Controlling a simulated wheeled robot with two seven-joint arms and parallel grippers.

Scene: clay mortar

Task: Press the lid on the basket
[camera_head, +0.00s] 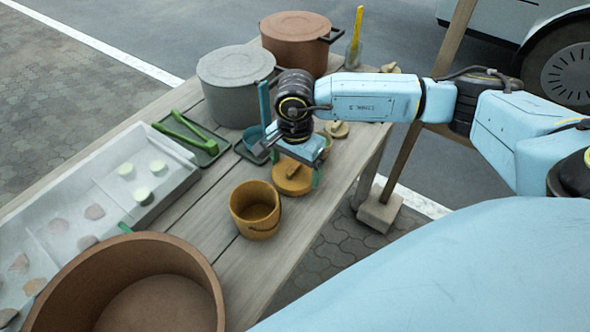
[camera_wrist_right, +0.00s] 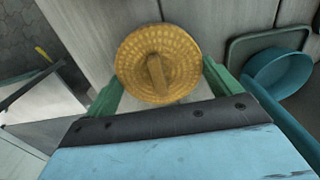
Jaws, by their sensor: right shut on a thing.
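The open yellow-brown basket (camera_head: 257,223) stands upright on the table, empty inside, with a thin handle at its side. The round woven yellow lid (camera_head: 292,180) with a bar-shaped knob is just behind and right of it, apart from the basket. My right gripper (camera_head: 298,172) is shut on the lid. In the right wrist view the lid (camera_wrist_right: 158,45) sits between the two green fingers (camera_wrist_right: 165,88), knob facing the camera. I cannot tell whether the lid touches the table. My left gripper is not in view.
A grey pot (camera_head: 237,88) and a brown pot (camera_head: 295,35) stand behind. A teal pan (camera_wrist_right: 275,68) is close beside the gripper. A green-tongs tray (camera_head: 196,150), a white tray (camera_head: 170,190) and a large brown tub (camera_head: 200,265) are left. The table's right edge is near the basket.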

